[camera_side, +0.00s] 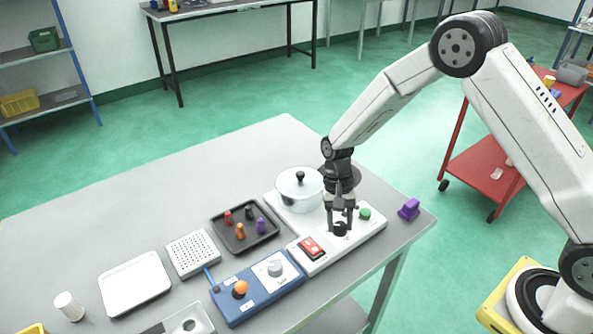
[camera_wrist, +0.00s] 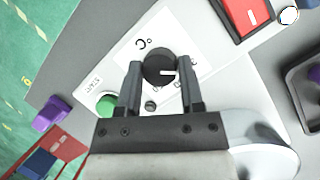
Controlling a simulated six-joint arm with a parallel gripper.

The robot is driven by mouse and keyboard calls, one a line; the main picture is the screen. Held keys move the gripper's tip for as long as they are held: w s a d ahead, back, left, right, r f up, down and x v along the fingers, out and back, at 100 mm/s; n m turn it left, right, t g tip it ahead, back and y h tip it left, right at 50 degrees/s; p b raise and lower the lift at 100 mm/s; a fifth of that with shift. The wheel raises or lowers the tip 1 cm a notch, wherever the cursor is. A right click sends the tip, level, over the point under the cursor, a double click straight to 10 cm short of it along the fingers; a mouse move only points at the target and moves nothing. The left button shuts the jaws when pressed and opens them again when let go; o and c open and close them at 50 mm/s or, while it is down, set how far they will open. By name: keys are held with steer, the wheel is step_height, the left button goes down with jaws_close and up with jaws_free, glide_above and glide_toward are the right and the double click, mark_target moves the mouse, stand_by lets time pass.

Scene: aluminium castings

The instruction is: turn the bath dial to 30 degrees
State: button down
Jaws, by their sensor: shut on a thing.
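The bath dial (camera_wrist: 158,68) is a round black knob with a white pointer line, on a white panel marked with a degree C sign. It also shows in the side view (camera_side: 340,229), partly hidden by the fingers. My gripper (camera_wrist: 160,75) points down over the panel, with one finger on each side of the dial, and is shut on it. In the side view my gripper (camera_side: 340,222) stands at the front part of the white bath unit (camera_side: 370,232). In the wrist view the pointer line points to the right; the scale numbers are too small or hidden to read.
A red rocker switch (camera_side: 312,248) and a green button (camera_side: 364,213) flank the dial. A lidded pot (camera_side: 299,190) stands behind it. A purple block (camera_side: 409,209) lies near the table's right edge. A blue control box (camera_side: 257,288) and dark tray (camera_side: 244,246) are to the left.

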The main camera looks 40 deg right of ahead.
stand_by(0.4)
steer(key=shift+c, duration=1.2)
jaws_free()
steer(key=shift+r, duration=0.15)
steer(key=v, duration=0.7)
steer(key=shift+r, duration=0.3)
steer(key=shift+d, duration=0.1)
steer(key=s+d+r+n+t+h, duration=0.1)
steer(key=s+d+r+n+t, duration=0.1)
steer(key=s, duration=0.5)
steer(key=s+d+r+n+t+h, duration=0.1)
steer(key=s+d+r+n+t, duration=0.1)
steer(key=s, duration=0.6)
steer(key=r+n+t, duration=0.1)
steer(key=n+t, duration=0.1)
steer(key=n, duration=0.1)
steer(key=shift+d+t, duration=0.25)
steer(key=shift+t, duration=0.15)
